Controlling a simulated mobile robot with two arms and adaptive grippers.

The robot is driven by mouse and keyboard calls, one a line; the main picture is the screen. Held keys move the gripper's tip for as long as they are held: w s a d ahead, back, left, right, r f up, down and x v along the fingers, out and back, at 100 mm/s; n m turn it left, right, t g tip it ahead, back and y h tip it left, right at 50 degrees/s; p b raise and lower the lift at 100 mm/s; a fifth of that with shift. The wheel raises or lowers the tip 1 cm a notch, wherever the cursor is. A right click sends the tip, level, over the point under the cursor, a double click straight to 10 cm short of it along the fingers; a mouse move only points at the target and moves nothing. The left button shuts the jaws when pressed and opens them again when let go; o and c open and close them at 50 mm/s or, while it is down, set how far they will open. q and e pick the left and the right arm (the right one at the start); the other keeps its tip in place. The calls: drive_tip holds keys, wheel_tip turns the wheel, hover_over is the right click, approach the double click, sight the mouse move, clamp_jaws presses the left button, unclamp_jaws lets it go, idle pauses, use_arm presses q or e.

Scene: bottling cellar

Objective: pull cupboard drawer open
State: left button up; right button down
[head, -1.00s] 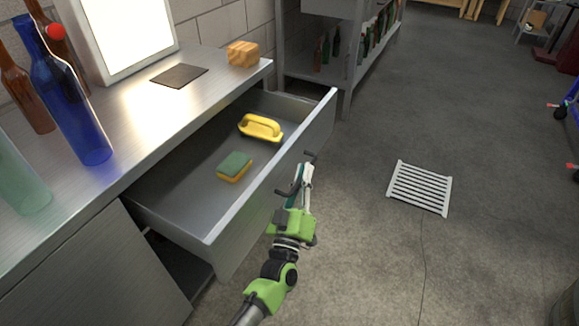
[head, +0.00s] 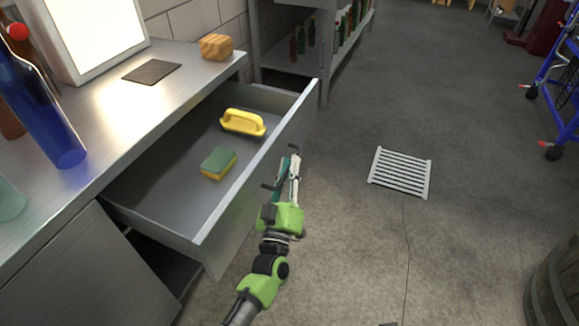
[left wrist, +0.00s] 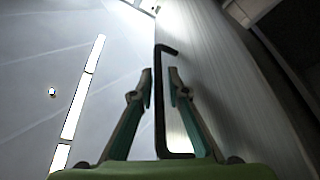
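The cupboard drawer (head: 250,190) stands pulled well out of the metal cupboard (head: 105,265). Its dark bar handle (head: 268,186) is on the front face, partly hidden by my gripper. My left gripper (head: 289,163) is at this handle, outside the drawer front. In the left wrist view the handle (left wrist: 159,110) runs between the two fingers (left wrist: 160,80), with a narrow gap showing on each side, so the fingers look apart around it. My right gripper is not in view.
The drawer holds a yellow-handled brush (head: 243,122) and a green-and-yellow sponge (head: 218,164). A blue bottle (head: 45,110) and a wooden block (head: 216,47) stand on the worktop. A floor grate (head: 400,172), a barrel (head: 555,290) and a blue trolley (head: 555,85) are to the right; floor between is clear.

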use_arm(q)
drive_tip(key=v, duration=1.2)
drive_tip(key=shift+f, duration=0.2)
